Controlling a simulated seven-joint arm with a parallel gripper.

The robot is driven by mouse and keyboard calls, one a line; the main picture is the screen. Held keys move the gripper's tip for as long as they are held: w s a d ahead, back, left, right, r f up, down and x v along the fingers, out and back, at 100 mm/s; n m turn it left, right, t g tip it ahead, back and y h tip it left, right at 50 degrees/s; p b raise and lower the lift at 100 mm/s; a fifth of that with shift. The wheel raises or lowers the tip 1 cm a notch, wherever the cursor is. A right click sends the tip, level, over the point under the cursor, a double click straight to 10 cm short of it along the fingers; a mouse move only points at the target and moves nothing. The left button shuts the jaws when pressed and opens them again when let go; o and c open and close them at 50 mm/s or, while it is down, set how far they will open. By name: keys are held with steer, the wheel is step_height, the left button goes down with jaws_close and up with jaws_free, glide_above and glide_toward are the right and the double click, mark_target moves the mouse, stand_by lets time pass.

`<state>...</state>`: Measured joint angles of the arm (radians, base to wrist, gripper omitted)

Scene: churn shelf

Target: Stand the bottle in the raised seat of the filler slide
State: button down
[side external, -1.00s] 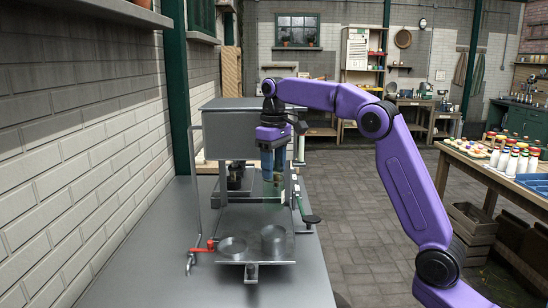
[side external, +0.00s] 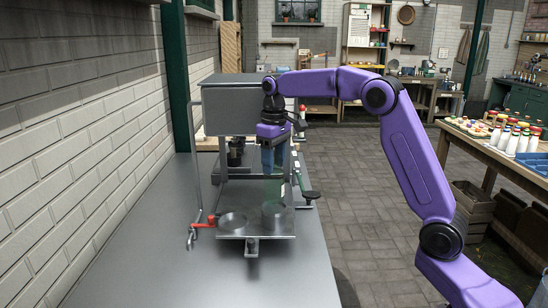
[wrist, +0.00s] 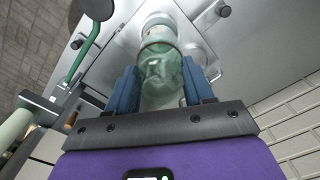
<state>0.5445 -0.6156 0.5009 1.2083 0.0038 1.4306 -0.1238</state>
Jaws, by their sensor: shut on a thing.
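A clear green glass bottle (wrist: 160,72) is held between the two blue fingers of my gripper (wrist: 160,90), which are shut on it. In the side view the bottle (side external: 272,187) shows faintly below my gripper (side external: 272,162), roughly upright. The filler slide (side external: 252,231) is a metal plate with two round seats side by side. The left seat (side external: 232,221) is a shallow ring; the right seat (side external: 273,210) looks raised. The bottle hangs above and slightly behind the right seat in the picture. Any contact between them cannot be told.
A grey metal tank (side external: 232,105) stands behind the slide. The bench front (side external: 200,275) is clear. A brick wall (side external: 90,120) runs along the left.

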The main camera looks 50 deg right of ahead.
steer(key=shift+f, duration=0.1)
stand_by(0.7)
steer(key=shift+f, duration=0.65)
steer(key=shift+f, duration=0.65)
stand_by(0.7)
steer(key=shift+c, duration=1.8)
jaws_free()
steer(key=shift+c, duration=1)
